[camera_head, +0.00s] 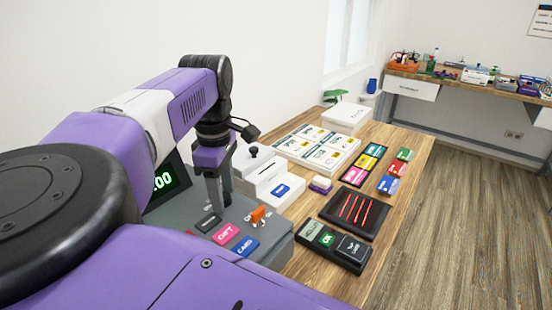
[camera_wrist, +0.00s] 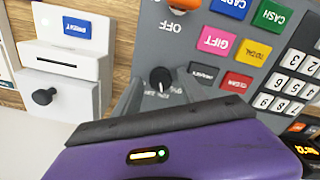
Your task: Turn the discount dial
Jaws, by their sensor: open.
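The likely discount dial (camera_wrist: 161,77) is a small round black knob on the grey register panel. Percent markings show beside it, partly unreadable. My gripper (camera_wrist: 158,88) is open in the wrist view, with one grey finger on each side of the knob. I cannot tell whether the fingers touch it. In the head view my gripper (camera_head: 214,201) points down over the cash register (camera_head: 270,232); the dial is not clearly visible there. The dial's lower surroundings are hidden by my gripper's purple body in the wrist view.
An orange switch (camera_head: 259,215) marked OFF stands near the dial. Coloured keys, including pink GIFT (camera_wrist: 216,40), lie right of it. A white printer-like box (camera_wrist: 66,65) with a black knob is at left. A card terminal (camera_head: 334,246) sits beside the register.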

